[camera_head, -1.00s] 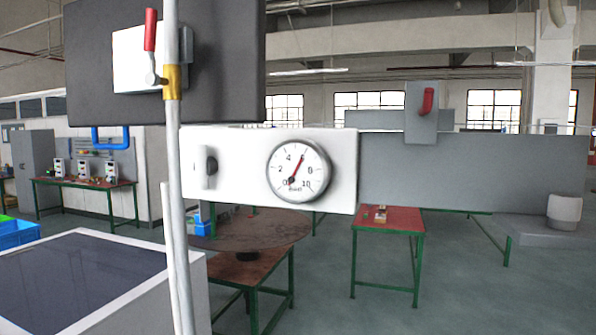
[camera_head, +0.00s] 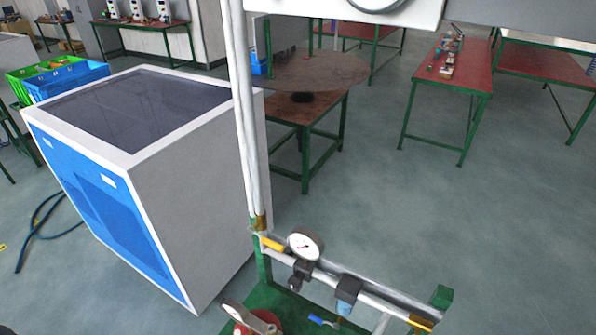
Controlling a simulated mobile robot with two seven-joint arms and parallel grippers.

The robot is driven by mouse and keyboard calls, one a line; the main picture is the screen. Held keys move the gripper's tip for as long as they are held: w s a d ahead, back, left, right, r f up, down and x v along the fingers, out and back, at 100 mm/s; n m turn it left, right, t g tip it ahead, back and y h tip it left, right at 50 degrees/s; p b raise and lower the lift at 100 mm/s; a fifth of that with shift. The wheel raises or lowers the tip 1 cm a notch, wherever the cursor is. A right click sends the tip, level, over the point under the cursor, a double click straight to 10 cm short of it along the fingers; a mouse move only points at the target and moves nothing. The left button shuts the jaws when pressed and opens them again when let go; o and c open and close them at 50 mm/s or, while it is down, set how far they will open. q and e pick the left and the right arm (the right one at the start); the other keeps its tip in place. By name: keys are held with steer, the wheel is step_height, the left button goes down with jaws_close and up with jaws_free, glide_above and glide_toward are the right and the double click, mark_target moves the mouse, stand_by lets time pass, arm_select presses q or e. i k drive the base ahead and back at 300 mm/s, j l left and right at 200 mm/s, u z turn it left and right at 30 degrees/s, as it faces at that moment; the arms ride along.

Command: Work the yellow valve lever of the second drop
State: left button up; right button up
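A yellow valve lever (camera_head: 272,244) sits on the horizontal pipe near the foot of the tall white vertical pipes. A second yellow part (camera_head: 420,324) shows at the right end of the same pipe, near the bottom edge. I cannot tell which one belongs to the second drop. A round white gauge (camera_head: 305,245) and a grey-blue fitting (camera_head: 347,293) lie between them along the pipe (camera_head: 328,278). A blue lever (camera_head: 322,320) shows lower down. Neither of my grippers is in view.
A blue and white cabinet (camera_head: 205,180) stands left of the vertical pipes (camera_head: 240,110). A green frame (camera_head: 440,298) carries the pipework. A red part (camera_head: 262,322) is cut off at the bottom. Red tables (camera_head: 455,78) stand farther back; open floor (camera_head: 400,200) lies between.

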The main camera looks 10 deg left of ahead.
mark_target(251, 230)
steer(key=u, duration=0.55)
steer(key=k+l+u, duration=0.1)
steer(key=l, duration=0.3)
steer(key=k+j+z, duration=0.15)
steer(key=k+j, duration=0.2)
steer(key=k, duration=0.2)
steer(key=k+j+z, duration=0.15)
steer(key=j, duration=0.2)
steer(key=j+z, duration=0.15)
steer(key=j, duration=0.2)
steer(key=k+j+z, duration=0.15)
steer(key=j, duration=0.2)
steer(key=k+j+z, duration=0.15)
steer(key=k+j, duration=0.05)
steer(key=j, duration=0.1)
